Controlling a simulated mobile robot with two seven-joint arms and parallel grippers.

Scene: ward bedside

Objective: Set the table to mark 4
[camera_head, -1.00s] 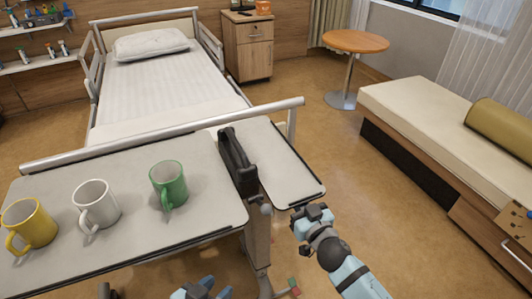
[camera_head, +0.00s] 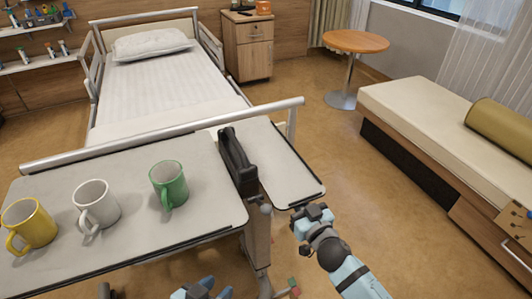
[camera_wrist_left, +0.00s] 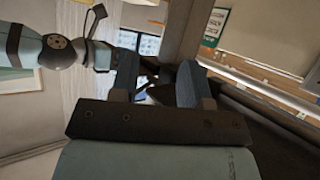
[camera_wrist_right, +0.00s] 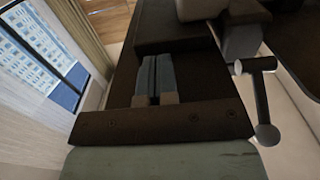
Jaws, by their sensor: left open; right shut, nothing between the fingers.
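The overbed table has a wide grey top (camera_head: 130,247) and a small side leaf (camera_head: 290,178) at its right. A black upright part (camera_head: 236,162) stands between them. A column (camera_head: 257,240) goes down below, with a small grey knob (camera_head: 266,209) near its top. I can read no numbered marks. My right gripper (camera_head: 308,217) is just in front of the side leaf, shut and empty. My left gripper (camera_head: 202,290) is open, low at the bottom edge in the head view.
A yellow mug (camera_head: 30,222), a white mug (camera_head: 97,205) and a green mug (camera_head: 169,184) stand on the wide top. The bed (camera_head: 165,80) is behind it. A couch (camera_head: 440,120) is at the right. Floor is clear between couch and table.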

